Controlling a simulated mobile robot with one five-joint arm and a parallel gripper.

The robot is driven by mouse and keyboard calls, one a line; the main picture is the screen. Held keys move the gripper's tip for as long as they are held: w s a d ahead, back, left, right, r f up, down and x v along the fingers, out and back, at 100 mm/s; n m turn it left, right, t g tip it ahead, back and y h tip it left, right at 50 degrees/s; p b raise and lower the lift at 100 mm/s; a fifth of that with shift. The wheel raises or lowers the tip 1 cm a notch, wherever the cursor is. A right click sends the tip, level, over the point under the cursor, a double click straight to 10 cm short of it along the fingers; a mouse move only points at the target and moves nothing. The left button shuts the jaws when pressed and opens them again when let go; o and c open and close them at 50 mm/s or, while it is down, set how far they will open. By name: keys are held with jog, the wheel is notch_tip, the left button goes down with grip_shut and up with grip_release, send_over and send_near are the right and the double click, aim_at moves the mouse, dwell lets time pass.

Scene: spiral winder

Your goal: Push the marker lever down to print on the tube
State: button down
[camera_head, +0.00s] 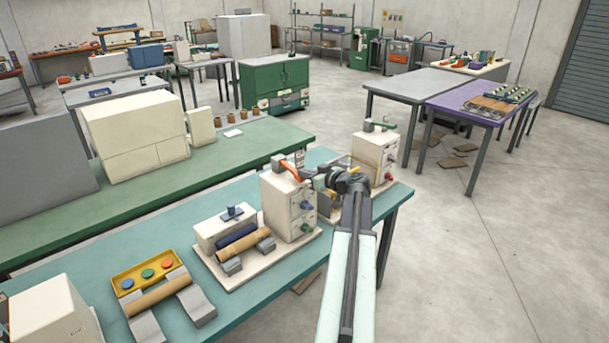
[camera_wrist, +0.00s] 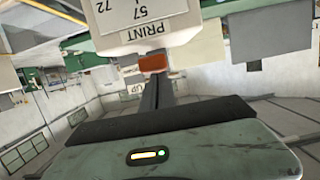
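In the head view the orange marker lever (camera_head: 291,170) sits on top of a cream machine box (camera_head: 277,205). It looks tilted. A tan tube (camera_head: 243,245) lies in a grey cradle left of that box. My gripper (camera_head: 322,183) is dark and reaches to the right side of the box's top, close to the lever; contact cannot be made out. In the wrist view my gripper (camera_wrist: 155,92) shows as one narrow dark bar, its fingers together. An orange-red block (camera_wrist: 153,63) is at its far end, below an upside-down plate (camera_wrist: 145,20) reading PRINT.
A second cream box (camera_head: 375,150) with a green lever stands behind, near my arm. The floor to the right is open.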

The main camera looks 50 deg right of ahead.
jog(key=shift+s+f, duration=0.2)
jog(key=shift+f, duration=0.1)
notch_tip(320, 180, up, 6)
jog(key=p, duration=0.6)
jog(key=s+a, duration=0.1)
jog(key=s, duration=0.9)
jog(key=shift+a+f, duration=0.2)
jog(key=shift+a, duration=0.05)
